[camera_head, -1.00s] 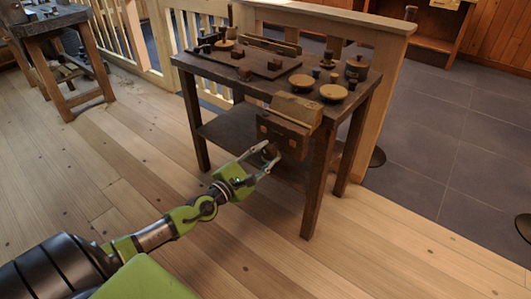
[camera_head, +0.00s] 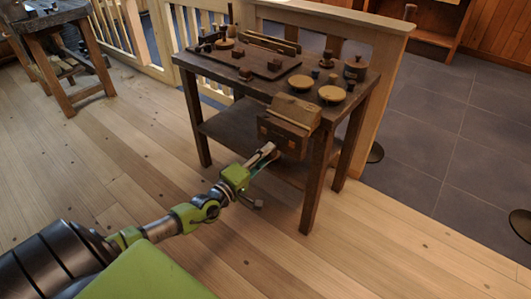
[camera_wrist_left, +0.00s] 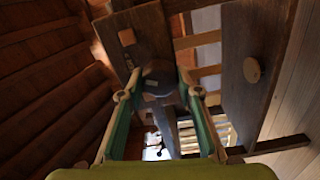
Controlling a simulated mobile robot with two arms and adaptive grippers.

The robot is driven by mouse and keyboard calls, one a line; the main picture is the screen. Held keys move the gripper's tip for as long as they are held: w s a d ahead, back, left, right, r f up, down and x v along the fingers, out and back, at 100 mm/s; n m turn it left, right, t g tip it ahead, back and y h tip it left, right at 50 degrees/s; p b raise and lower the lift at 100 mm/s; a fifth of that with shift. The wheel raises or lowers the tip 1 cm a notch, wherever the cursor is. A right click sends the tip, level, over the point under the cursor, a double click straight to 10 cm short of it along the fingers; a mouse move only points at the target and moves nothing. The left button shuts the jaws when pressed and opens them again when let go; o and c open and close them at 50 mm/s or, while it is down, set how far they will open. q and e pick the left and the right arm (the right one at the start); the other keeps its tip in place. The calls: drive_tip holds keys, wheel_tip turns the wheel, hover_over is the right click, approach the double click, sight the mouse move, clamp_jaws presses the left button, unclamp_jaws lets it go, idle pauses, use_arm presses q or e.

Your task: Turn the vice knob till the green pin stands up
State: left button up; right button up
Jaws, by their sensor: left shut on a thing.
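The wooden vice (camera_head: 283,137) is fixed to the front edge of the dark workbench (camera_head: 232,118). My left gripper (camera_head: 266,154) reaches it from the lower left and is shut on the vice knob, its fingers seen almost edge-on. In the left wrist view, the dark round knob (camera_wrist_left: 159,78) sits between the fingertips of my left gripper (camera_wrist_left: 157,84), in front of the vice's dark wooden jaw (camera_wrist_left: 150,28). I cannot make out a green pin in either view. My right gripper is not in view.
Several small turned pieces and round wooden discs (camera_head: 332,94) stand on the bench top. A wooden rail (camera_head: 330,17) runs behind the bench. Another bench (camera_head: 50,14) stands at the far left. The plank floor (camera_head: 150,150) around my left arm is clear.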

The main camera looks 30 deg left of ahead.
use_arm(q)
drive_tip(key=shift+s+d+f+m+p, duration=0.1)
drive_tip(key=shift+f+m+p, duration=0.2)
drive_tip(key=shift+m, duration=0.65)
drive_tip(key=shift+s+d+f+m+p, duration=0.1)
drive_tip(key=shift+f+m+p, duration=0.15)
drive_tip(key=shift+m, duration=0.7)
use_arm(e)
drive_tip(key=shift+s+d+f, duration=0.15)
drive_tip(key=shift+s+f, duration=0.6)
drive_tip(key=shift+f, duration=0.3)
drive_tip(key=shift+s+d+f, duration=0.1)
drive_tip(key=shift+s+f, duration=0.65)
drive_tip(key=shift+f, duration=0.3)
use_arm(q)
drive_tip(key=o, duration=1)
drive_tip(key=shift+o, duration=0.5)
drive_tip(key=shift+a+r, duration=0.1)
drive_tip(key=shift+r, duration=0.25)
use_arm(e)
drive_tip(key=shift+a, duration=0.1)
use_arm(q)
drive_tip(key=s+a, duration=0.1)
drive_tip(key=s, duration=1.1)
